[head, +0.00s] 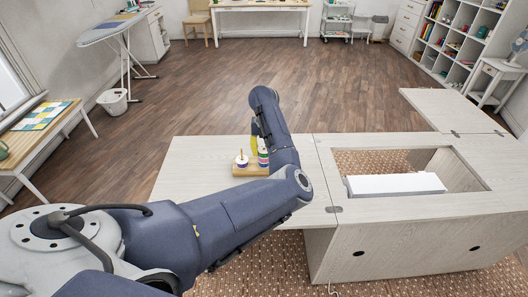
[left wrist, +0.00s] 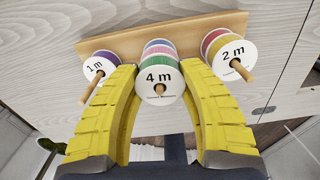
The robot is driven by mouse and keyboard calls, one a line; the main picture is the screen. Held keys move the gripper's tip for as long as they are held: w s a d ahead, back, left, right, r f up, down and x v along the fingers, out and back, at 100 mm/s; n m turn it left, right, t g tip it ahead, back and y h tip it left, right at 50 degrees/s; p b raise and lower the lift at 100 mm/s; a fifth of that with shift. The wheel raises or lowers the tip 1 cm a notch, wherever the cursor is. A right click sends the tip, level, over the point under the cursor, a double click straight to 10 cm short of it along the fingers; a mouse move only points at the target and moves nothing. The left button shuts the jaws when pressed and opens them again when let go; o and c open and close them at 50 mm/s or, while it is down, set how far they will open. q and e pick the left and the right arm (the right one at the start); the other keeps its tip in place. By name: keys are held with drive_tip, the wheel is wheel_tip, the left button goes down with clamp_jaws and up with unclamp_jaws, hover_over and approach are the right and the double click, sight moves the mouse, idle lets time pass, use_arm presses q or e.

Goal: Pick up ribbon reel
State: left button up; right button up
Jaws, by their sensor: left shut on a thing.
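The wooden stand (left wrist: 160,35) holds reels on three pegs. A white-faced reel marked 4 m (left wrist: 160,76) with a green band is at the middle peg, with pink and blue bands behind it. A 1 m reel (left wrist: 97,66) with a purple band is to its left, and a 2 m reel (left wrist: 232,55) with yellow and red bands is to its right. My left gripper (left wrist: 160,85) has its yellow fingers on both sides of the 4 m reel and is shut on it. In the head view my arm partly hides the gripper (head: 255,146) and the stand (head: 246,171).
The stand sits on the pale cabinet top (head: 190,180). To the right is the cabinet's rectangular opening with a white block (head: 395,184) in it. The tabletop left of the stand is clear. A side table (head: 30,130) stands at the far left.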

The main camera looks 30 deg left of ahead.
use_arm(q)
drive_tip(key=shift+r, duration=0.15)
wheel_tip(320, 180, up, 20)
idle(0.7)
drive_tip(key=s+a+f, duration=0.1)
drive_tip(key=a+f, duration=0.1)
drive_tip(key=f, duration=0.1)
drive_tip(key=s+a+f, duration=0.2)
drive_tip(key=a+f, duration=0.1)
drive_tip(key=s+a+f, duration=0.2)
drive_tip(key=f, duration=0.1)
drive_tip(key=shift+a+f, duration=0.15)
drive_tip(key=shift+f, duration=0.15)
drive_tip(key=shift+a+f, duration=0.15)
drive_tip(key=shift+f, duration=2.25)
drive_tip(key=shift+f, duration=2.25)
